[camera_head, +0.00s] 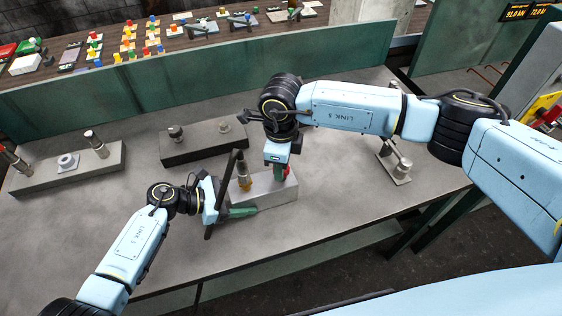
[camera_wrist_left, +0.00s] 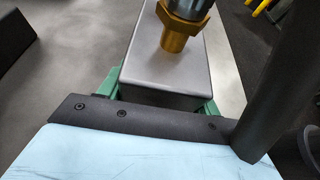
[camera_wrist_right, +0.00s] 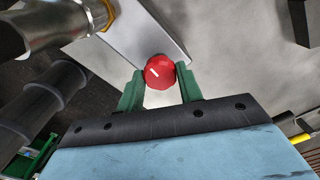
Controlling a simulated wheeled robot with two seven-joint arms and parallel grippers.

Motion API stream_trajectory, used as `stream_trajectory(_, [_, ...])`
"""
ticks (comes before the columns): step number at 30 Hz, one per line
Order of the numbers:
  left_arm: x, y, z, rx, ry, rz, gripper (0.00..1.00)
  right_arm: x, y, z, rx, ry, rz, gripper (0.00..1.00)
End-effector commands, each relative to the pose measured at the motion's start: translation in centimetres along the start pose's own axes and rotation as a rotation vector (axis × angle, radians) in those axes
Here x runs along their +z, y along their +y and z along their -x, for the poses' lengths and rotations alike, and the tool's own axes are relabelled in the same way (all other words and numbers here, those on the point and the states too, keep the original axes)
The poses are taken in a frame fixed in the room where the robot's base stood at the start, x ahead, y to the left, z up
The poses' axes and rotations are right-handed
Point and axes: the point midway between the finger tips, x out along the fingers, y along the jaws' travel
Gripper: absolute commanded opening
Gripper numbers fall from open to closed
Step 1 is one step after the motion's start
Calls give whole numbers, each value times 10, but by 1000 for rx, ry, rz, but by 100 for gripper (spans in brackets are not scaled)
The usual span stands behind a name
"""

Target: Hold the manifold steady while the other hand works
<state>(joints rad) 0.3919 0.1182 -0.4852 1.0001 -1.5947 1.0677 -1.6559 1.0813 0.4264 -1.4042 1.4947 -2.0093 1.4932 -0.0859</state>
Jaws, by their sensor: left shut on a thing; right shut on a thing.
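The manifold (camera_head: 266,192) is a grey metal block on the table, with a brass-and-steel fitting (camera_head: 243,172) standing upright on its left part and a red knob (camera_wrist_right: 159,72) on its other part. My left gripper (camera_head: 240,211) has its green fingers closed on the block's left end; in the left wrist view the block (camera_wrist_left: 190,75) sits between the green fingers, below the brass fitting (camera_wrist_left: 183,30). My right gripper (camera_head: 281,172) comes down from above, its green fingers around the red knob. The knob is mostly hidden in the head view.
A dark block (camera_head: 205,148) with two fittings stands behind the manifold. A grey block (camera_head: 68,172) with fittings is at the left. A metal fixture (camera_head: 399,170) stands at the right. A green wall (camera_head: 130,85) closes the table's back. The front left of the table is bare.

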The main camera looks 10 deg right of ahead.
Motion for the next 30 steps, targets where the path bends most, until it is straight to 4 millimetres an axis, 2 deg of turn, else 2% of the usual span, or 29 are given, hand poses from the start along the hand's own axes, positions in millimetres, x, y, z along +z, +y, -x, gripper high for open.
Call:
stream_trajectory(6, [-1,0,1,1,3,1,21,0,-1,1,-2,-1,-174,13])
stream_trajectory(15, [-1,0,1,1,3,0,21,0,-1,2,-2,-2,-329,13])
stream_trajectory(30, [-2,0,1,1,4,0,21,0,-1,2,-2,-1,-385,13])
